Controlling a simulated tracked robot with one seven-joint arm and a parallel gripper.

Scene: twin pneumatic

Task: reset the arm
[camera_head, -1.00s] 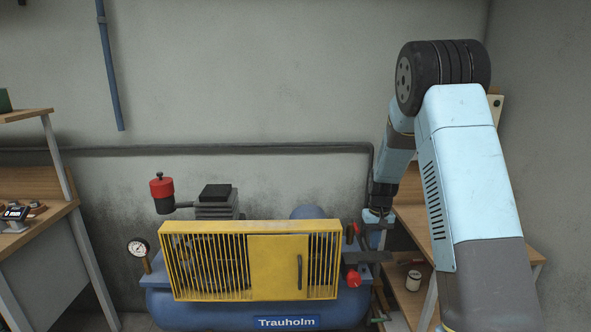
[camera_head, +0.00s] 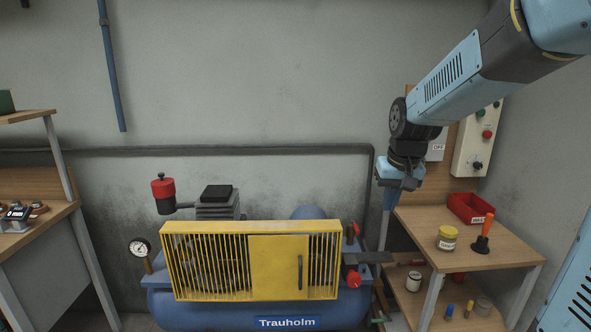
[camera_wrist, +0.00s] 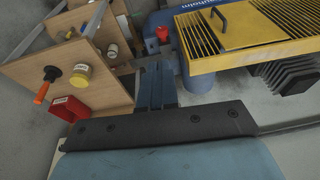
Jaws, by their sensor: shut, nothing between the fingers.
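My gripper (camera_head: 390,198) hangs from my light blue arm in the upper right of the head view, pointing down. It is in front of the wall, between the compressor and the wooden bench on the right. Its fingers are shut with nothing between them. In the wrist view my gripper (camera_wrist: 156,92) shows as two blue fingers side by side, touching nothing that I can see.
The blue compressor (camera_head: 200,308) with its yellow guard (camera_head: 270,260) stands left of my gripper. The right bench (camera_head: 485,250) carries a jar (camera_head: 447,238), a red bin (camera_head: 470,208) and an orange-handled tool (camera_head: 484,234). A control box (camera_head: 478,145) is behind it.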

